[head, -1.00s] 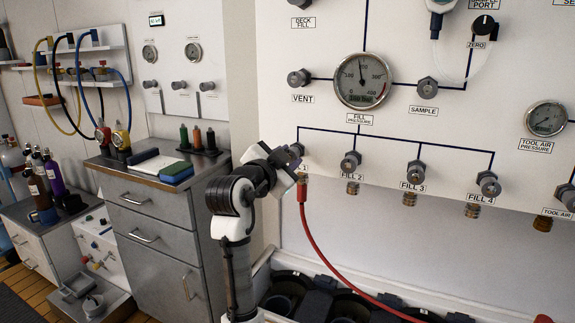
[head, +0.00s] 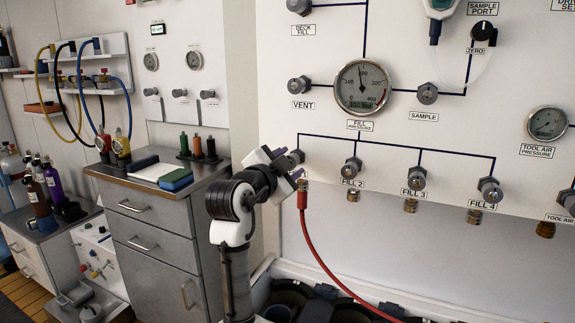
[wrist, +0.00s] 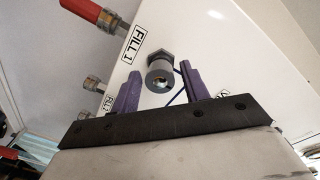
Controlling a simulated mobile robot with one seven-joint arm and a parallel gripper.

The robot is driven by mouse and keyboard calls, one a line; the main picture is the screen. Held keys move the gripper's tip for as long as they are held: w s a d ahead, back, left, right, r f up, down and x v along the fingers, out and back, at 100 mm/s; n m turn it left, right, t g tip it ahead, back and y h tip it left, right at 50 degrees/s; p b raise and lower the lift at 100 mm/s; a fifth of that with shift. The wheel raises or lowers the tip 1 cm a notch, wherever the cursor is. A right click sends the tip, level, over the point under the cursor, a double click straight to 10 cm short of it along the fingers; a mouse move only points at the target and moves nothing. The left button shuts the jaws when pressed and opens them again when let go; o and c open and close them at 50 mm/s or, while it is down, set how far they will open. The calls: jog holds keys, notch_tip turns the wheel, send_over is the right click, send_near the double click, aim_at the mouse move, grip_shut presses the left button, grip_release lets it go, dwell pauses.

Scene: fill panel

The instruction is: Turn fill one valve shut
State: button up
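The fill 1 valve knob (head: 297,156) is a grey metal knob at the left end of the lower row on the white panel. It also shows in the wrist view (wrist: 160,75), beside the FILL 1 label (wrist: 132,43). My gripper (head: 287,163) is at this knob. In the wrist view my gripper (wrist: 158,70) is open, with one purple finger on each side of the knob and visible gaps between. The knob sits around the level of the fingertips. A red hose (head: 309,235) hangs from the fitting below the knob; the gripper partly hides this area in the head view.
The fill pressure gauge (head: 362,87) is above the row. The fill 2 knob (head: 351,167), fill 3 knob (head: 416,178) and fill 4 knob (head: 490,189) are to the right. A grey drawer cabinet (head: 150,240) stands left of my arm.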

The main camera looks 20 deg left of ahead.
jog(key=shift+o, duration=0.4)
jog(key=s+b, duration=0.1)
jog(key=s, duration=1.2)
jog(key=shift+s+a+r+b, duration=0.2)
jog(key=shift+s+a+b, duration=0.1)
jog(key=shift+s, duration=0.1)
